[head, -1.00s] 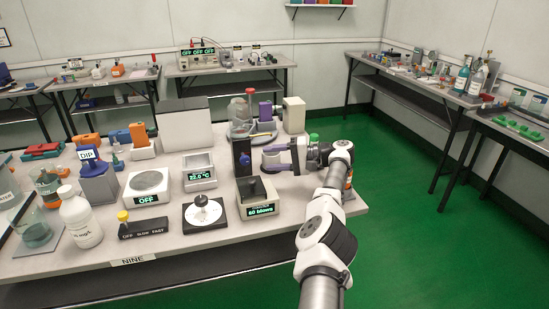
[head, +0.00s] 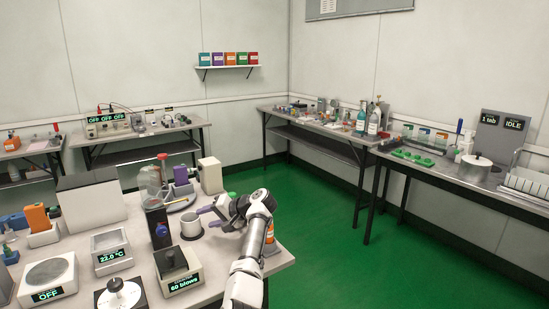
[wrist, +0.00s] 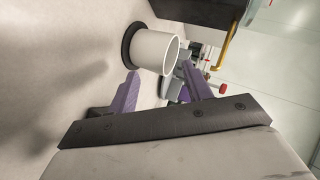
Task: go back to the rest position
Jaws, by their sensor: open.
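My gripper (head: 206,217) is at the right end of the near bench (head: 222,272), its purple fingers spread and pointing left. A white cup (head: 190,224) stands on a dark round base just beyond and left of the fingertips. In the wrist view, the gripper (wrist: 163,90) has its two purple fingers apart with nothing held between them. The white cup (wrist: 152,50) is ahead of the fingers there, on its dark disc. I cannot tell how small the gap between cup and fingertips is.
A dark-topped device reading 60 blows (head: 177,268) stands close in front of the gripper. A tall dark unit with a blue knob (head: 158,225) and a white block (head: 210,175) stand nearby. Green floor (head: 330,240) is clear on the right. A side bench (head: 470,190) lies beyond.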

